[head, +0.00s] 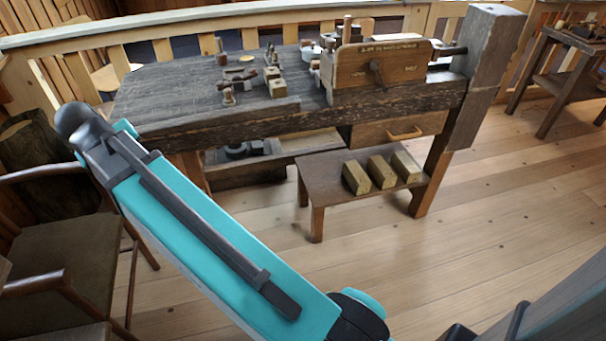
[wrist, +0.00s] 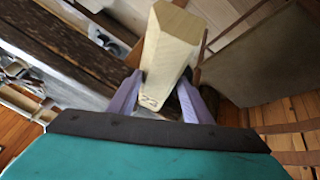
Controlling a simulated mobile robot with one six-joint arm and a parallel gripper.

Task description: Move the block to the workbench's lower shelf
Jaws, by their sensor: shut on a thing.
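My gripper (wrist: 161,88) is shut on a pale wooden block (wrist: 165,45) in the wrist view. The block is long and stands out between the two purple-grey fingers, with a small dark mark on its near end. In the head view my gripper and this block are not visible. The workbench (head: 170,85) stands at the centre of the head view, with a dark worn top. Its lower shelf (head: 305,144) shows under the top, partly hidden by the bench's front and my arm. A dark tool (head: 240,151) lies on that shelf.
A low wooden stool (head: 320,170) in front of the bench carries three similar wooden blocks (head: 381,172). A drawer (head: 385,138) hangs under the bench's right part. A chair (head: 60,235) stands at left.

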